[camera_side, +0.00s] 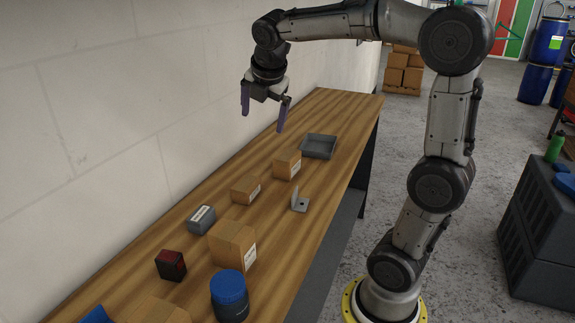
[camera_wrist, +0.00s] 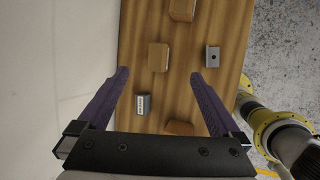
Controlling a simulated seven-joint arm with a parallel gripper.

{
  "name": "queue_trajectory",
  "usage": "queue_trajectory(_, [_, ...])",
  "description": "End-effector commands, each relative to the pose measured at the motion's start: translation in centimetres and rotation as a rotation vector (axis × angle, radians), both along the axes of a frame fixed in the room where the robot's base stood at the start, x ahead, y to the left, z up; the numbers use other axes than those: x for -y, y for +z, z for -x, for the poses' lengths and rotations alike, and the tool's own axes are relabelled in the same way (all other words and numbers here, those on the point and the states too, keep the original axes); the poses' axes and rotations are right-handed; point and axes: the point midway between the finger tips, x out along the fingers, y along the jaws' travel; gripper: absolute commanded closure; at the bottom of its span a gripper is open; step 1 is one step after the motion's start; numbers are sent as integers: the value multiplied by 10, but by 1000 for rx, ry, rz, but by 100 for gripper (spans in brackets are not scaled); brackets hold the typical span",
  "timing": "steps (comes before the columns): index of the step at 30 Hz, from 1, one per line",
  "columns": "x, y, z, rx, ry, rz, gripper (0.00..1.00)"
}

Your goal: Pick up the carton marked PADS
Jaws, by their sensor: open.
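Several brown cartons with white labels stand on the wooden table; the print is too small to tell which reads PADS. In the side view, one carton (camera_side: 287,165) stands near the grey tray, a low one (camera_side: 245,190) is nearer the camera, a larger one (camera_side: 231,244) is nearer still, and another (camera_side: 156,311) is cut off by the bottom edge. In the wrist view, cartons show at the top (camera_wrist: 182,9), the middle (camera_wrist: 158,57) and the bottom (camera_wrist: 180,127). My gripper (camera_side: 263,121) is open and empty, high above the table; its purple fingers (camera_wrist: 159,74) spread apart.
A grey labelled box (camera_side: 201,219), a black-and-red box (camera_side: 171,265), a blue-lidded jar (camera_side: 229,294) and a metal bracket (camera_side: 299,201) stand among the cartons. An empty grey tray (camera_side: 319,147) sits toward the far end. A wall runs along the table's left side.

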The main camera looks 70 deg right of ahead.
Motion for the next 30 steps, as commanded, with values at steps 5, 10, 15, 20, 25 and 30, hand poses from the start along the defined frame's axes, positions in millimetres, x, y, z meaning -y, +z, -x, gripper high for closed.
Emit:
queue_trajectory(5, [82,-37,-37,-184,44,71,0])
queue_trajectory(10, [137,-81,-43,-275,-25,51,0])
queue_trajectory(15, [159,-113,-32,-329,-71,12,0])
queue_trajectory(20, [169,-129,-28,-331,-80,9,0])
queue_trajectory(25, [180,-160,-28,-331,-81,8,0])
queue_trajectory(30, [190,-183,-28,-329,-79,9,0])
